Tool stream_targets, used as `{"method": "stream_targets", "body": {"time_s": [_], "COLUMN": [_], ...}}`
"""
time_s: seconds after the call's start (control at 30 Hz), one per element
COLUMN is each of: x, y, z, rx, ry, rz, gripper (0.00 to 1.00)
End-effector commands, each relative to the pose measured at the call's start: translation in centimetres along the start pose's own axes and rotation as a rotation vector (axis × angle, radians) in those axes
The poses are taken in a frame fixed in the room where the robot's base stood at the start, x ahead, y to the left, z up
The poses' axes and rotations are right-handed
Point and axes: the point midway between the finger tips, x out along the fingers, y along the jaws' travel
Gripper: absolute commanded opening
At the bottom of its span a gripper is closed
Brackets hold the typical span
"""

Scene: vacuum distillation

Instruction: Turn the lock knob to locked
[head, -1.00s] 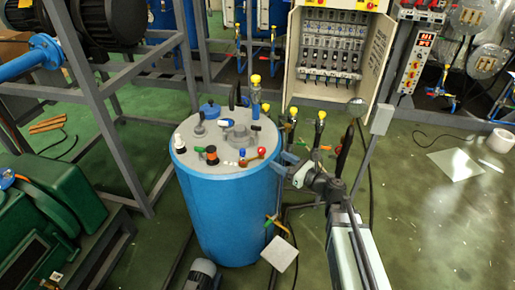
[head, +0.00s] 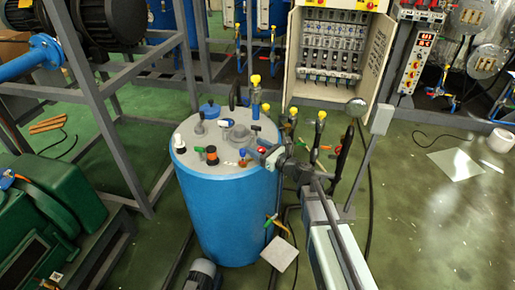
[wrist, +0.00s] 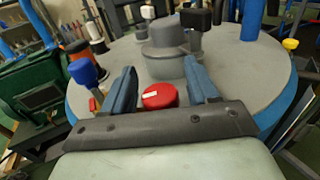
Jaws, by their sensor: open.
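A red round knob (head: 262,149) with a small white label sits on the grey top of the blue tank (head: 222,215), near its right edge. In the wrist view the red knob (wrist: 160,97) lies between the two blue fingers of my gripper (wrist: 160,68). The fingers are apart, with a gap visible on both sides of it. In the head view my gripper (head: 266,156) reaches in from the right at the tank's rim. The label is too small to read, so I cannot tell the knob's setting.
A blue-capped knob (wrist: 85,73) stands left of my fingers. A grey domed fitting (wrist: 168,50) rises just beyond them. An orange-and-black fitting (head: 211,155) and yellow-capped valves (head: 320,118) are also near. Open floor (head: 430,220) lies to the right.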

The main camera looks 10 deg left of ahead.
Motion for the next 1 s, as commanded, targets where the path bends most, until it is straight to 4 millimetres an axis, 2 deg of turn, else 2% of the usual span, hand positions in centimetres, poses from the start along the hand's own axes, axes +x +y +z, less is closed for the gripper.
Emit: {"method": "stream_targets", "body": {"time_s": [0.17, 0.7, 1.0], "x": [-0.02, -0.05, -0.11], "y": [0.0, 0.0, 0.05], "z": [0.0, -0.01, 0.07], "rx": [0.0, 0.0, 0.0], "ry": [0.0, 0.0, -0.003], "rz": [0.0, 0.0, -0.101], "gripper": [0.58, 0.08, 0.08]}}
